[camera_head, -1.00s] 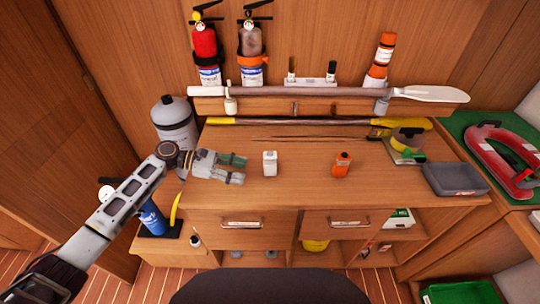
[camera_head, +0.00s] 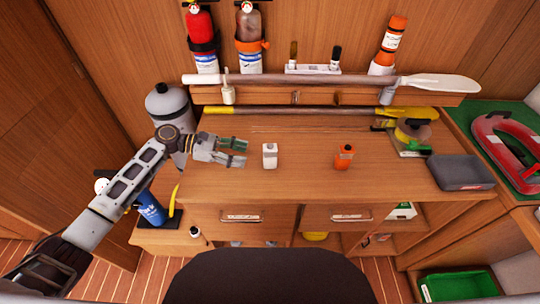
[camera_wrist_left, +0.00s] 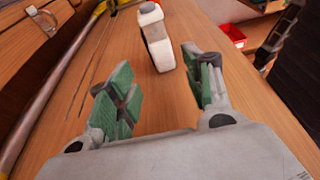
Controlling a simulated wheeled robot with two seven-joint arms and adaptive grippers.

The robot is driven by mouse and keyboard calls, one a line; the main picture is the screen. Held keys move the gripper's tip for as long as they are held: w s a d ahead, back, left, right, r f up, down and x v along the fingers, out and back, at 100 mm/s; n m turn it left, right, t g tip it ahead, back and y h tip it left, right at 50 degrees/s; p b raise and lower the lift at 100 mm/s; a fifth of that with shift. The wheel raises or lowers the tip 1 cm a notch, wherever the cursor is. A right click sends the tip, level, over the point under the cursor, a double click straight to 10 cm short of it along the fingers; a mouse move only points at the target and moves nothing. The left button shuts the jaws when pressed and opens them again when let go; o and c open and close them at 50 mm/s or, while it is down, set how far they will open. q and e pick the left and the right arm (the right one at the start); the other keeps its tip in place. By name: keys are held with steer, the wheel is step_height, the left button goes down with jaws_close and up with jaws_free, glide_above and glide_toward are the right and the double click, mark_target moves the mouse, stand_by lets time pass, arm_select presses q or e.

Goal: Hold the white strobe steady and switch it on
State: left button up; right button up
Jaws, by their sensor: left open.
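The white strobe (camera_head: 270,155) stands upright on the wooden bench top, left of the middle. It also shows in the left wrist view (camera_wrist_left: 156,40), ahead of the fingertips and roughly between them. My left gripper (camera_head: 240,153) is open and empty, with green finger pads, just left of the strobe and apart from it. Its two fingers (camera_wrist_left: 160,85) also show spread in the left wrist view. Whether the strobe is lit cannot be told. My right gripper is not in view.
An orange strobe-like device (camera_head: 344,157) stands to the right on the bench. A paddle (camera_head: 320,82) and a yellow-ended pole (camera_head: 310,111) lie along the back. A grey cylinder (camera_head: 172,120) stands behind my left arm.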

mark_target(267, 159)
arm_select(q)
steer(key=shift+b+x, duration=0.75)
steer(key=shift+x, duration=0.85)
steer(key=shift+b+x, duration=0.5)
steer(key=shift+x, duration=0.45)
steer(key=shift+d+f, duration=0.15)
steer(key=shift+d, duration=0.7)
steer(key=shift+d+f+p, duration=0.1)
steer(key=shift+d+p, duration=0.2)
steer(key=shift+p, duration=0.1)
steer(key=shift+d+f, duration=0.2)
steer(key=shift+d, duration=0.4)
steer(key=shift+d+f+p, duration=0.1)
steer(key=shift+d+p, duration=0.1)
steer(key=shift+p, duration=0.15)
steer(key=shift+d, duration=0.2)
steer(key=shift+d+f, duration=0.1)
steer(key=shift+f, duration=0.05)
steer(key=shift+c, duration=0.3)
steer(key=c, duration=0.6)
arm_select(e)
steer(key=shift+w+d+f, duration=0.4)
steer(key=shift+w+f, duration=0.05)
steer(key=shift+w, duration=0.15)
arm_select(q)
steer(key=shift+c, duration=0.2)
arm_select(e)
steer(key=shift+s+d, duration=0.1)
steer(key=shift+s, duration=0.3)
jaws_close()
